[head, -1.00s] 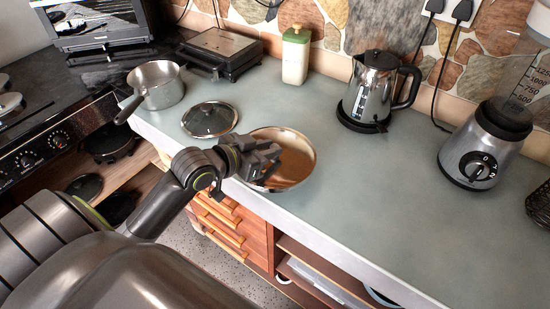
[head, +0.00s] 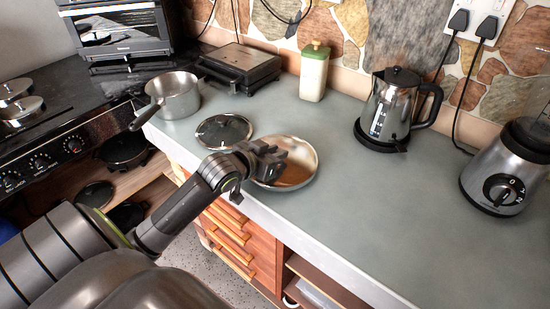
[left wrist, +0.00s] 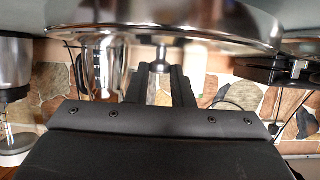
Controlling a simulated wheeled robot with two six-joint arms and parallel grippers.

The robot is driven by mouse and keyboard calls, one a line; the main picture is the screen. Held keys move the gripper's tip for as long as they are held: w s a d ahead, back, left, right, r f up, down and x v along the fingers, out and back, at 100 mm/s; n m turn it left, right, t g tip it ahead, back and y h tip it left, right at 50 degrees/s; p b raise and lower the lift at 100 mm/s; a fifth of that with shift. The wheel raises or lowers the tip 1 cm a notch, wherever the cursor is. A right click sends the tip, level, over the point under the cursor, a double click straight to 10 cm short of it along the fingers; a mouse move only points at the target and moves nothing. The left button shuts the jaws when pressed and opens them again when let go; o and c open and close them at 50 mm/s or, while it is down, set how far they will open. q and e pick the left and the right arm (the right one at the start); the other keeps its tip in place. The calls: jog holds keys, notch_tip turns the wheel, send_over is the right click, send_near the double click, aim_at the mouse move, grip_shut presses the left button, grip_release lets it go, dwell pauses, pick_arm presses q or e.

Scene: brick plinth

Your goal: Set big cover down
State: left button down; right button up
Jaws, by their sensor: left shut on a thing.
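The big cover (head: 297,177) is a round, shiny metal disc with brown reflections, near the front edge of the grey counter in the head view. My left gripper (head: 272,157) is over its left part and hides some of it. In the left wrist view the big cover (left wrist: 200,35) spans the top, its knob (left wrist: 160,58) between my shut left fingers (left wrist: 161,80). I cannot tell whether its rim touches the counter. My right gripper is not in view.
A glass lid (head: 222,131) lies just left of the cover, with a saucepan (head: 172,96) beyond. A grill (head: 240,68), a bottle (head: 314,72) and a kettle (head: 391,110) stand behind. A blender (head: 505,175) stands right. The counter's middle (head: 400,210) is clear.

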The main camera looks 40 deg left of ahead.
pick_arm(q)
jog(key=shift+f, duration=0.85)
jog(key=shift+f, duration=0.1)
jog(key=c, duration=1.3)
grip_release()
jog(key=p+v, duration=0.1)
jog(key=v, duration=1.1)
